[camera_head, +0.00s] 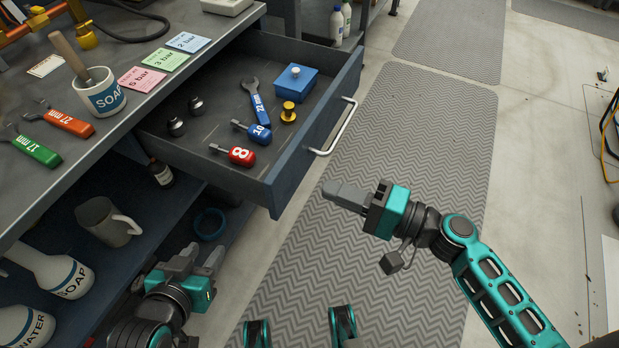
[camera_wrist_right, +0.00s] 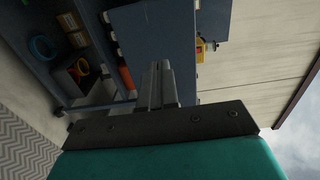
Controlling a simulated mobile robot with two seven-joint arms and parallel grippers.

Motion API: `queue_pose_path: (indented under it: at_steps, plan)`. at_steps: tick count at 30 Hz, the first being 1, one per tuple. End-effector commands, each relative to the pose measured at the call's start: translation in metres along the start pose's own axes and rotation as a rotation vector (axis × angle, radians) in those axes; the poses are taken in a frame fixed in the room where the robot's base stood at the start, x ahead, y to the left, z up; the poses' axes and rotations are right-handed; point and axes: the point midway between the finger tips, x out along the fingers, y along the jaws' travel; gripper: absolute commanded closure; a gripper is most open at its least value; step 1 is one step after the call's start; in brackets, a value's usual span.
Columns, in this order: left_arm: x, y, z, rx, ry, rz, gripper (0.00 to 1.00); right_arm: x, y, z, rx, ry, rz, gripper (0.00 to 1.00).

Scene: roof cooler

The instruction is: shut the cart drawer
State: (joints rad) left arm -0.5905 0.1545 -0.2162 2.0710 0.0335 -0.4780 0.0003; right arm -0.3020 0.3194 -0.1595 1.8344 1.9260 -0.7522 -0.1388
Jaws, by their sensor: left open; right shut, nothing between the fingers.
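The cart drawer (camera_head: 302,152) is pulled well out of the grey cart, with a pale bar handle (camera_head: 335,128) on its front. Inside lie a blue-handled wrench, a blue box, a yellow knob, screwdrivers marked 8 and 10, and dark sockets. My right gripper (camera_head: 326,190) is shut and empty, just in front of the drawer and below the handle, apart from it in the head view. In the right wrist view the shut fingers (camera_wrist_right: 158,68) point at a blue-grey panel; contact cannot be told. My left gripper (camera_head: 200,254) is open and empty by the lower shelf, below the drawer.
The cart top (camera_head: 130,115) holds a SOAP mug (camera_head: 101,92), wrenches and coloured pressure cards. The lower shelf (camera_head: 150,245) holds a grey jug (camera_head: 107,222), bottles and a blue ring. Chevron matting (camera_head: 420,130) in front of the drawer is clear.

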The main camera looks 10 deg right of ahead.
Motion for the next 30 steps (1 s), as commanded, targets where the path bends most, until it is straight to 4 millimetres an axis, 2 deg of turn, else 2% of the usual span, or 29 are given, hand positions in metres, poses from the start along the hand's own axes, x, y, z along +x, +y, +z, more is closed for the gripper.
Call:
queue_pose_path:
  at_steps: [3, 9, 14, 26, 30]
  plan:
    - [-0.001, 0.001, 0.0, -0.005, -0.003, 0.0, 0.57, 0.024, -0.001, -0.001, 0.0, 0.0, -0.002, 1.0]
    - [-0.002, 0.002, 0.0, -0.011, -0.003, 0.0, 0.57, 0.048, 0.0, 0.0, 0.0, 0.0, 0.0, 1.0]
    - [-0.002, 0.002, 0.0, -0.011, -0.003, -0.001, 0.57, 0.054, 0.0, 0.0, 0.0, 0.001, 0.001, 1.0]
    - [-0.001, 0.001, 0.001, -0.007, -0.004, -0.001, 0.57, 0.056, 0.0, 0.0, 0.0, 0.001, 0.001, 1.0]
    - [0.0, 0.0, 0.003, -0.002, -0.005, -0.001, 0.57, 0.066, 0.001, 0.0, 0.0, 0.0, -0.001, 1.0]
